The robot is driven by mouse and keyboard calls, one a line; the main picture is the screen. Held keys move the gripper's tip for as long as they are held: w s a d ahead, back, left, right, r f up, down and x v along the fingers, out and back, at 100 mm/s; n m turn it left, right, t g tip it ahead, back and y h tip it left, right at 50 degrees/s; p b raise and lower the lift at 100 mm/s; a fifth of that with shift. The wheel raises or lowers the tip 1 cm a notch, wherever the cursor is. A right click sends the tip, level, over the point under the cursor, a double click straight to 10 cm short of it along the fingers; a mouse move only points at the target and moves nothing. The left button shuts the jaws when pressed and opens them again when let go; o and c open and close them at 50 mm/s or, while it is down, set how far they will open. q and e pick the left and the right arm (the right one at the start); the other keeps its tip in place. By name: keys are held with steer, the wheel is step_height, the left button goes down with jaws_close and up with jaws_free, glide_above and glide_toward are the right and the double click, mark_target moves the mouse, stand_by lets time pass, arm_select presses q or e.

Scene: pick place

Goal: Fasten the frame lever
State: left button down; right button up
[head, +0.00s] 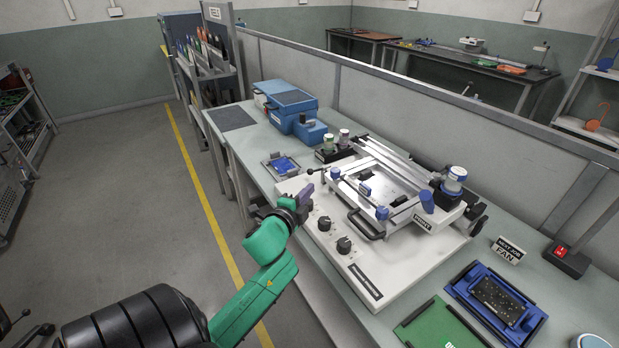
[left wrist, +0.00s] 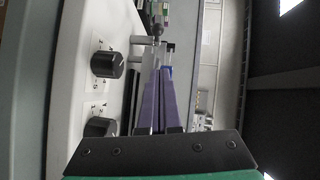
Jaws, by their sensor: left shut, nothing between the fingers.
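The white machine (head: 385,275) stands on the bench with a metal frame (head: 395,172) on top. The frame has blue knobs and a black front handle (head: 366,226). A small lever with a dark ball end (head: 311,171) sticks out at the frame's left corner; a dark ball on a stem also shows in the left wrist view (left wrist: 157,30), beyond the fingertips. My left gripper (head: 307,190) is at the machine's left front edge, just below that lever. Its purple fingers (left wrist: 166,72) are shut and empty. I cannot tell if they touch the lever. My right gripper is out of view.
Black dials (head: 344,244) sit on the machine's front panel, near my left arm. A blue tray (head: 496,302) and a green board (head: 440,325) lie at right. Blue boxes (head: 290,100) stand farther back. Floor left of the bench is clear.

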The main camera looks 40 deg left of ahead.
arm_select(q)
steer(key=x, duration=0.4)
steer(key=w+a, duration=0.1)
steer(key=w+a+p, duration=0.1)
steer(key=a, duration=0.1)
steer(key=shift+f, duration=0.35)
steer(key=shift+a+f, duration=0.1)
steer(key=shift+a, duration=0.2)
